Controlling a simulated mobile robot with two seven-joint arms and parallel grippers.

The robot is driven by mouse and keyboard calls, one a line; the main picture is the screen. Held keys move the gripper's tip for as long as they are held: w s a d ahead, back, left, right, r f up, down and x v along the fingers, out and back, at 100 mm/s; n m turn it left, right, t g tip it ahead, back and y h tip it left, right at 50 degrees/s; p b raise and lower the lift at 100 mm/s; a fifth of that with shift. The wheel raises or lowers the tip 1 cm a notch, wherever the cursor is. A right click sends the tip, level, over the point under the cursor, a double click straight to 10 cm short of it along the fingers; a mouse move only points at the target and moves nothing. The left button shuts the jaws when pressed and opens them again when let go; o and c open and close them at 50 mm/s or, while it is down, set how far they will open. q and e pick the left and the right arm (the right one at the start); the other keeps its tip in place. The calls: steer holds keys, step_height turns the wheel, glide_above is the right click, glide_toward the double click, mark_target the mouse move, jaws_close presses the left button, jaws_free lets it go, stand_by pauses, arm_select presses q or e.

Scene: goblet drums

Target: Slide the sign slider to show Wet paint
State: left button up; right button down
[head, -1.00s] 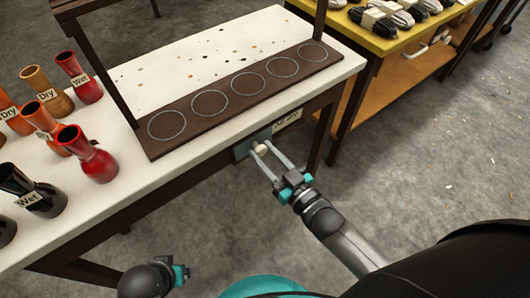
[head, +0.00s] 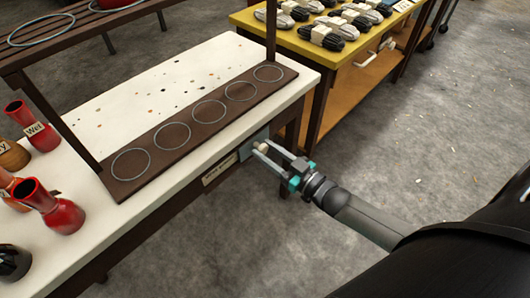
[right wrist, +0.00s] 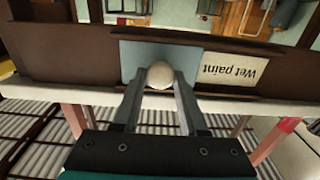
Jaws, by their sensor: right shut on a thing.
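The sign slider (head: 246,147) is a blue-grey plate with a pale round knob (head: 260,148), set in a dark rail on the front of the white table. My right gripper (head: 259,150) is shut on the knob. The "Wet paint" label (head: 219,170) is uncovered to the left of the slider. In the right wrist view the knob (right wrist: 160,75) sits between my fingertips, the slider plate (right wrist: 131,58) is behind it, and the "Wet paint" label (right wrist: 230,74) reads upside down to the right. The other label is not visible. My left gripper is out of view.
The white table (head: 190,72) carries a dark board (head: 122,190) with several ring outlines, and goblet drums, including a red one (head: 62,215), at the left.

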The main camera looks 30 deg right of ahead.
steer(key=c, duration=0.7)
jaws_free()
steer(key=shift+d, duration=0.3)
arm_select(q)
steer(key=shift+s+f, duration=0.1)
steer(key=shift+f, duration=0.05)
arm_select(e)
steer(key=shift+o, duration=1.1)
steer(key=shift+s, duration=0.35)
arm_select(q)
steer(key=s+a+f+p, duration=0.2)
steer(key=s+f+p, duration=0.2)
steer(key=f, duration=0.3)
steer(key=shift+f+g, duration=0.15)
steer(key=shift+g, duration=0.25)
arm_select(e)
steer(key=v, duration=1.4)
steer(key=shift+s+d, duration=0.15)
steer(key=shift+s, duration=0.05)
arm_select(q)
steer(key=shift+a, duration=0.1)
